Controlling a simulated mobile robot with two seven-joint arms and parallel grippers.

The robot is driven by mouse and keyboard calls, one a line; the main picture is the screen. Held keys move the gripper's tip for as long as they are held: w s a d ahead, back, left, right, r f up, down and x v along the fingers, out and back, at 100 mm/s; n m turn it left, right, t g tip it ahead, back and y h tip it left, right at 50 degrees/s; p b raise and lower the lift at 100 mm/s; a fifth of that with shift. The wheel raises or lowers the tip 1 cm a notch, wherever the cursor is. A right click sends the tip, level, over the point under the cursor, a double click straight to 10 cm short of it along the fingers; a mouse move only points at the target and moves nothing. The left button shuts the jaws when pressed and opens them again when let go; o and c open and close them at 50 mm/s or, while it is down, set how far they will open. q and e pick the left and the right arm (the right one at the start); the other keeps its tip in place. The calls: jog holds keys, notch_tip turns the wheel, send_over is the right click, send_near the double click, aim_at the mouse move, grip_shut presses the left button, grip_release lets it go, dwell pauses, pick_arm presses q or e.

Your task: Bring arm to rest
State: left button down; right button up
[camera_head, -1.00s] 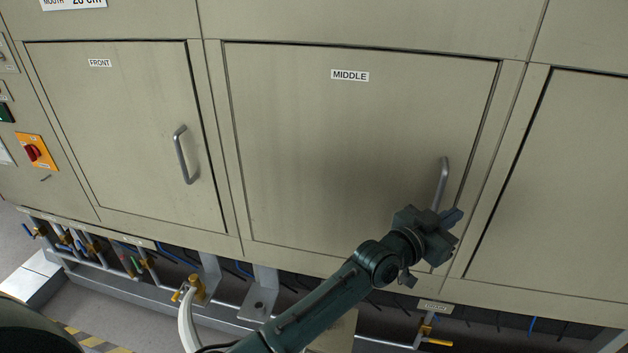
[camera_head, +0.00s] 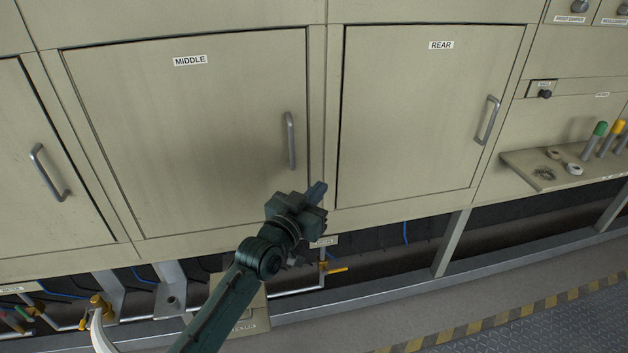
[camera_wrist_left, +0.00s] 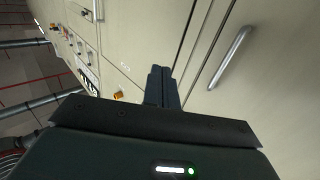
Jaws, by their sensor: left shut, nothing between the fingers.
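My left arm reaches up from the bottom of the head view. Its gripper (camera_head: 318,190) is shut and empty, in front of the furnace, near the seam between the MIDDLE door (camera_head: 190,140) and the REAR door (camera_head: 425,120). It is just below the MIDDLE door's handle (camera_head: 291,141) and does not hold it. In the left wrist view the closed fingers (camera_wrist_left: 161,78) point toward the panels, with a door handle (camera_wrist_left: 230,57) to their right. My right gripper is not in view.
The REAR door's handle (camera_head: 488,120) is to the right. A shelf (camera_head: 560,172) with green- and yellow-topped items juts out at far right. Pipes and yellow valves (camera_head: 100,305) run beneath the furnace. Striped floor tape (camera_head: 490,318) crosses the open floor at lower right.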

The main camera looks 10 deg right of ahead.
pick_arm(q)
jog(key=s+a+f+n+g+y, duration=0.1)
jog(key=s+a+f+n+y, duration=0.2)
jog(key=s+a+f, duration=0.75)
jog(key=s+a+f+g+y, duration=0.1)
jog(key=s+a+f, duration=0.2)
jog(key=s, duration=0.3)
jog(key=s+a+f+n+g+y, duration=0.1)
jog(key=s+a+f+y, duration=0.1)
jog(key=s, duration=0.4)
jog(key=s+a+f+y, duration=0.1)
jog(key=s+a+f, duration=0.4)
jog(key=s+a, duration=0.1)
jog(key=shift+a+g+y, duration=0.25)
jog(key=shift+g+y, duration=0.05)
jog(key=shift+g, duration=0.1)
jog(key=shift+s, duration=0.1)
